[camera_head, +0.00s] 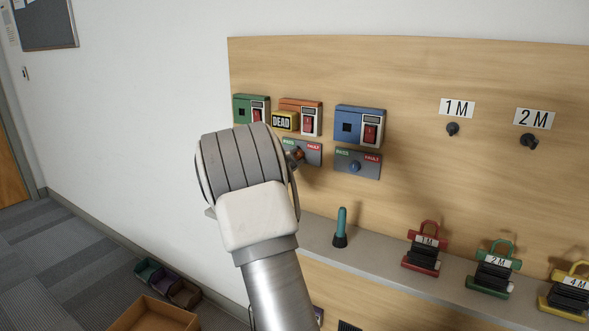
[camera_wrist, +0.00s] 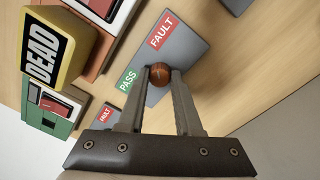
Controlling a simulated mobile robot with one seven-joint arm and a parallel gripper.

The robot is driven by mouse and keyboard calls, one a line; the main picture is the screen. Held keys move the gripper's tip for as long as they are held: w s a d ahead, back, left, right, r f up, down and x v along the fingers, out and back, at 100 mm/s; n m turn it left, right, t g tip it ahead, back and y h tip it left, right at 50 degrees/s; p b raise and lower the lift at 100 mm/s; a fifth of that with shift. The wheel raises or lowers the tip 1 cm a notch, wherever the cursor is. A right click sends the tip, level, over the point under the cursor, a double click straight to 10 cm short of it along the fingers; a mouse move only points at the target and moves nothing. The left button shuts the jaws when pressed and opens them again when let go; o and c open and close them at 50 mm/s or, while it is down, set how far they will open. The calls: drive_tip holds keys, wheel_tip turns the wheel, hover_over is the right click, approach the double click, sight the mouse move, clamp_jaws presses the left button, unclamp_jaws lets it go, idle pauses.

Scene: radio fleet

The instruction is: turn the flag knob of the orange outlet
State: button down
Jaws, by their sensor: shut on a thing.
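The orange outlet (camera_head: 300,104) is on the wooden board between a green and a blue one, with a yellow DEAD tag (camera_head: 285,122) on its front. Below it is a grey plate (camera_head: 315,153) marked PASS and FAULT. The round orange-brown flag knob (camera_wrist: 160,73) is on that plate; in the head view (camera_head: 296,154) my wrist partly hides it. My gripper (camera_wrist: 161,76) is shut on the knob, one fingertip at each side. Which way the knob points cannot be told.
The green outlet (camera_head: 241,104) and blue outlet (camera_head: 347,112) flank the orange one. The blue outlet's flag plate (camera_head: 372,168) is close on the right. Below, a grey shelf (camera_head: 375,261) holds a teal-handled tool (camera_head: 341,226) and several coloured labelled blocks. Open crates are on the floor.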

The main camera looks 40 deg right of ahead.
drive_tip(key=shift+m, duration=0.3)
drive_tip(key=c, duration=0.6)
unclamp_jaws()
drive_tip(key=p+v, duration=0.2)
drive_tip(key=v, duration=1.5)
drive_tip(key=shift+s+a, duration=0.15)
drive_tip(key=shift+s, duration=0.05)
